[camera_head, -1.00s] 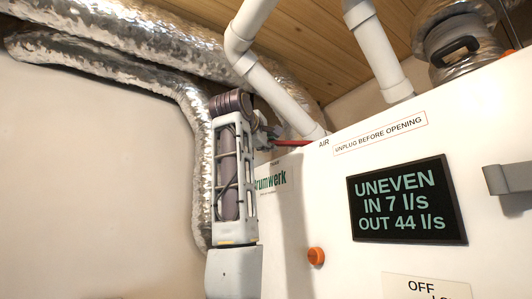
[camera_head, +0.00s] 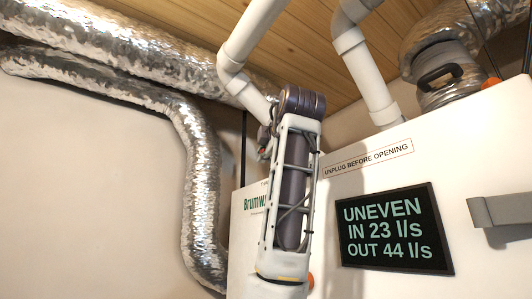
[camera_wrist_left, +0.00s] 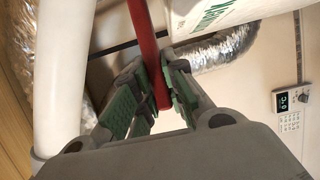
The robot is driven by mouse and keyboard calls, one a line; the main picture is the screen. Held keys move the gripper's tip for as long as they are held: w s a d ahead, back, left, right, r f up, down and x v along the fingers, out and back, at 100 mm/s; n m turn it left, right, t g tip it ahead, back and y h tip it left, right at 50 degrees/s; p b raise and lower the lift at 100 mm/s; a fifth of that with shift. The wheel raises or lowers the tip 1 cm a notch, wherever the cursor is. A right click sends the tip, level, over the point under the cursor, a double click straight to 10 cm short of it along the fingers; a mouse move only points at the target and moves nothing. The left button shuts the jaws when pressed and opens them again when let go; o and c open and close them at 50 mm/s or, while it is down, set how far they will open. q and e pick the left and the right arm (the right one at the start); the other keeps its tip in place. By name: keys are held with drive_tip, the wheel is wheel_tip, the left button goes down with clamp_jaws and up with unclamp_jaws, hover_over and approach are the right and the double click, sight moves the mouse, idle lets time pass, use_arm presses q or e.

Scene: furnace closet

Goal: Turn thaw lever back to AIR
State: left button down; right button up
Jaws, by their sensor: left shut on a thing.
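The thaw lever is a red bar (camera_wrist_left: 147,45) in the left wrist view, running between the green-padded fingers of my left gripper (camera_wrist_left: 154,88). The gripper is shut on it. In the head view my left arm stands in front of the white machine (camera_head: 340,220). The gripper (camera_head: 268,138) shows only partly at the arm's left edge, near the machine's top. The lever and the AIR mark are hidden there. The dark display (camera_head: 393,230) reads UNEVEN, IN 23 l/s, OUT 44 l/s. My right gripper is not in view.
A white pipe (camera_head: 250,40) comes down close to my left gripper, and another white pipe (camera_head: 365,70) stands farther right. Silver ducts (camera_head: 100,40) run along the upper left. A grey handle (camera_head: 503,210) sticks out at the right.

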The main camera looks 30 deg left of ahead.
use_arm(q)
drive_tip(key=shift+s+d+f+n+g+y+p, duration=0.1)
drive_tip(key=shift+s+d+n+g+y+p, duration=0.15)
drive_tip(key=shift+d+n+g+y, duration=0.35)
drive_tip(key=shift+d, duration=0.1)
drive_tip(key=c, duration=1.7)
unclamp_jaws()
drive_tip(key=shift+v, duration=6)
